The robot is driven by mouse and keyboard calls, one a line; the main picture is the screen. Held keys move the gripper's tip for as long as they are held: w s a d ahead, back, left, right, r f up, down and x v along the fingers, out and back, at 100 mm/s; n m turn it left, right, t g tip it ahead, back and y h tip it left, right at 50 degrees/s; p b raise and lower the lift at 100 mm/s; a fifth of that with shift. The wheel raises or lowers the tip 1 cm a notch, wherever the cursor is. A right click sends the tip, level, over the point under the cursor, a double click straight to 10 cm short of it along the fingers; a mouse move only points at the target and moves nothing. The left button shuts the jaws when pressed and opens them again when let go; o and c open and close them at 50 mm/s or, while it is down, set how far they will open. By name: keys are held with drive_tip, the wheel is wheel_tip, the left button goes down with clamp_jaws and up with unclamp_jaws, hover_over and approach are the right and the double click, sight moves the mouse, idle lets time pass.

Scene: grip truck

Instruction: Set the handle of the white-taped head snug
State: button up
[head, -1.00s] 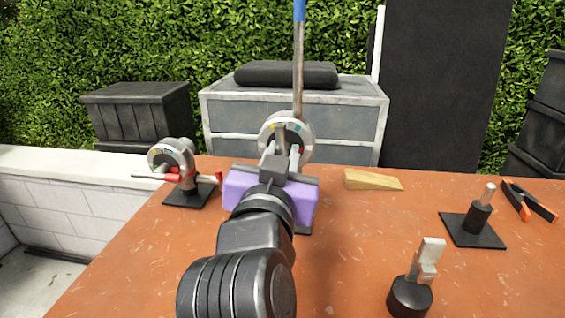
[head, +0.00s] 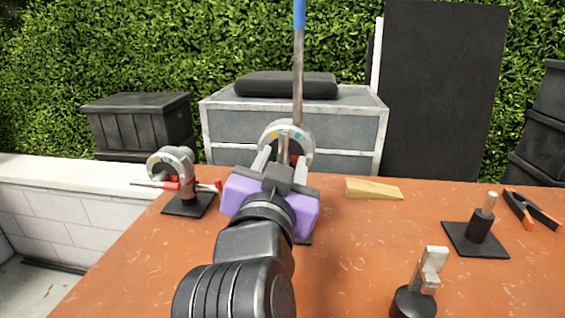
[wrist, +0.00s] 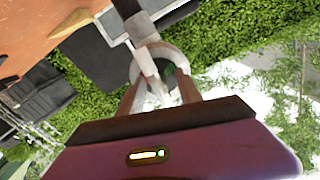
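A round grey grip head (head: 298,136) with small coloured marks stands mid-table, directly in front of my gripper. It also shows in the wrist view (wrist: 172,56). A pale grey bar-like handle (wrist: 148,68) crosses its face and runs down between my fingers. My gripper (head: 284,157), with a purple body, is open; its fingers (wrist: 158,88) stand apart on either side of the handle, with gaps visible. I cannot tell whether either finger touches it. A second grip head (head: 170,162) with red-tipped handles stands on a black base at left. I cannot make out white tape on either head.
A steel rod (head: 298,80) with a blue top rises behind the middle head. A wooden wedge (head: 373,189), a pin stand (head: 479,223), an orange-tipped clamp (head: 530,209) and a short black post with a pale top (head: 414,300) lie to the right. The orange table (head: 350,240) is clear between them.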

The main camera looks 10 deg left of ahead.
drive_tip(key=s, duration=0.8)
drive_tip(key=shift+a, duration=0.15)
idle(0.4)
